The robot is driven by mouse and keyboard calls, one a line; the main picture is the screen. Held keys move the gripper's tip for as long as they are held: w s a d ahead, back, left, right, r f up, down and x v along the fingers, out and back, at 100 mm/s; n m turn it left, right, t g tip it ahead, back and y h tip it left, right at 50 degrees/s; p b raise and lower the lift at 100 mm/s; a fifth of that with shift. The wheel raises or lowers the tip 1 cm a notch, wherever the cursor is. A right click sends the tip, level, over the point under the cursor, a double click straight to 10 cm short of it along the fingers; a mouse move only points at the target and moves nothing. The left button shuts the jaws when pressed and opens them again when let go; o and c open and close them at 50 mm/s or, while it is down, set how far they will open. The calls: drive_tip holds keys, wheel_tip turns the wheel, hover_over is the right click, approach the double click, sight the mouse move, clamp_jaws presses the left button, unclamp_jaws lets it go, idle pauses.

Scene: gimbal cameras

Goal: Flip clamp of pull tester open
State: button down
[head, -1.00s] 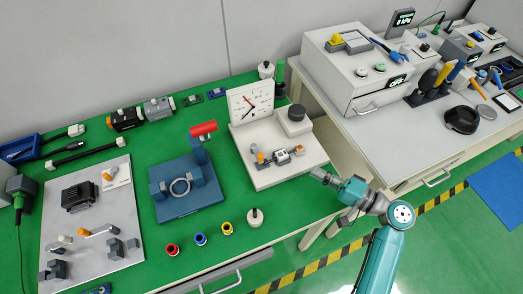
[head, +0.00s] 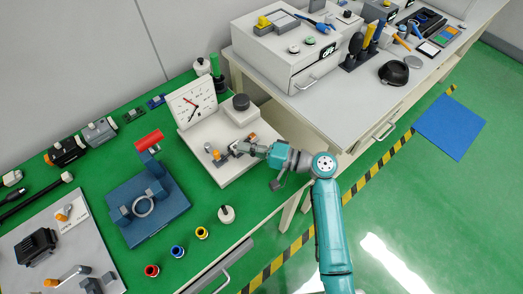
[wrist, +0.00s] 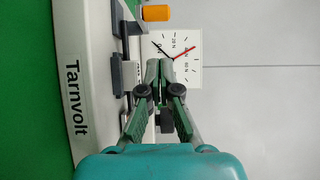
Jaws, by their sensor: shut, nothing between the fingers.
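The pull tester is a white base (head: 230,165) with a dial face (head: 192,104) and a dark round knob at its back. Small grey clamp parts with orange pieces (head: 216,155) sit on its top. My gripper (head: 236,148) reaches in from the right, low over these parts. In the wrist view my gripper (wrist: 158,65) is shut and empty, its fingertips together in front of the dial (wrist: 175,47). Dark clamp blocks (wrist: 122,75) are just left of the fingers, and an orange cylinder (wrist: 155,13) is beyond the tips. Contact cannot be told. My gripper hides part of the clamp.
A blue fixture with a red handle (head: 149,140) stands to the left. A white-based plug (head: 226,214) and several coloured rings (head: 201,232) lie near the front edge. A second bench with a grey box (head: 300,60) is behind right. Open floor lies at the right.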

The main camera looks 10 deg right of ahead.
sight(218, 157)
drive_tip(key=shift+s+a, duration=0.2)
drive_tip(key=shift+a, duration=0.55)
drive_tip(key=shift+s+a, duration=0.25)
drive_tip(key=shift+a, duration=0.5)
drive_tip(key=shift+s+a, duration=0.2)
drive_tip(key=shift+a, duration=0.55)
drive_tip(key=shift+s+a, duration=0.6)
drive_tip(key=shift+s, duration=0.05)
drive_tip(key=shift+s+a, duration=0.7)
drive_tip(key=shift+a, duration=0.2)
drive_tip(key=shift+s+a, duration=0.25)
drive_tip(key=shift+a, duration=0.4)
drive_tip(key=shift+s+a, duration=0.2)
drive_tip(key=shift+a, duration=0.4)
